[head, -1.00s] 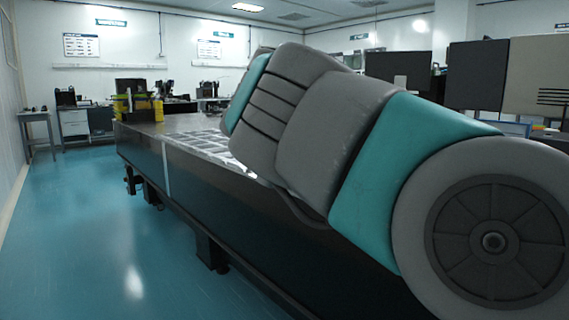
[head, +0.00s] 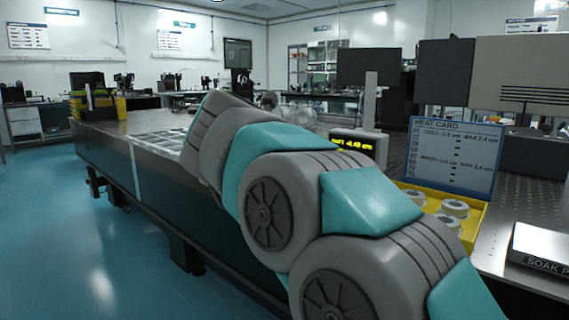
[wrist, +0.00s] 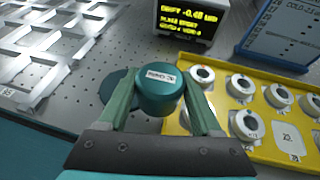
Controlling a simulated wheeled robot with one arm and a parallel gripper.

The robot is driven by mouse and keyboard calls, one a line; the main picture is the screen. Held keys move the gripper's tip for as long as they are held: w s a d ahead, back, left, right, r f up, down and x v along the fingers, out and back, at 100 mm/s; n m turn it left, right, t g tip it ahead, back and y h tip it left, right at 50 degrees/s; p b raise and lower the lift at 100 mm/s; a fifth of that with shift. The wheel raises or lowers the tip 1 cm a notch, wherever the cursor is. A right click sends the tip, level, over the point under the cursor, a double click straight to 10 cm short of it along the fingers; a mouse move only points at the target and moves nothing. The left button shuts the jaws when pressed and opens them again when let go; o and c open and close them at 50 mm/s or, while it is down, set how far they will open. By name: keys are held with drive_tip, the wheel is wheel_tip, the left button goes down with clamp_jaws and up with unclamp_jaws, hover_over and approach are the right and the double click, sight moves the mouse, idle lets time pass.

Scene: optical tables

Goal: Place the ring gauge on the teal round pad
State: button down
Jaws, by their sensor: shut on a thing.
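My gripper (wrist: 160,105) is shut on a teal cylinder (wrist: 157,98) with a small white label on its top. No hole shows in its top, so I cannot tell whether it is the ring gauge. A dark teal round pad (wrist: 112,90) lies on the table to the left of it in the wrist view, partly hidden by the left finger. The cylinder appears above the table, to the right of the pad. Several white rings (wrist: 240,85) sit in a yellow tray (wrist: 222,62) at the right. In the head view my arm hides the gripper.
A display box (wrist: 186,18) with yellow text stands behind the gripper. A blue card (head: 452,155) stands behind the yellow tray. A silver slotted frame (wrist: 40,50) lies at the left. A block marked "SOAK P" (head: 540,250) is at the right. Perforated table shows between.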

drive_tip(key=w+a, duration=0.1)
drive_tip(key=w, duration=0.1)
drive_tip(key=w+a, duration=0.1)
drive_tip(key=w, duration=0.1)
drive_tip(key=w+a+p, duration=0.1)
drive_tip(key=w, duration=0.1)
drive_tip(key=shift+w+a+f, duration=0.1)
drive_tip(key=shift+w+f, duration=0.15)
drive_tip(key=shift+w, duration=0.15)
drive_tip(key=shift+s+f, duration=0.1)
drive_tip(key=shift+f, duration=1.65)
drive_tip(key=shift+b, duration=0.3)
drive_tip(key=shift+f, duration=0.2)
drive_tip(key=shift+c, duration=0.3)
unclamp_jaws()
drive_tip(key=shift+r, duration=0.1)
drive_tip(key=shift+r, duration=0.2)
drive_tip(key=v, duration=1.2)
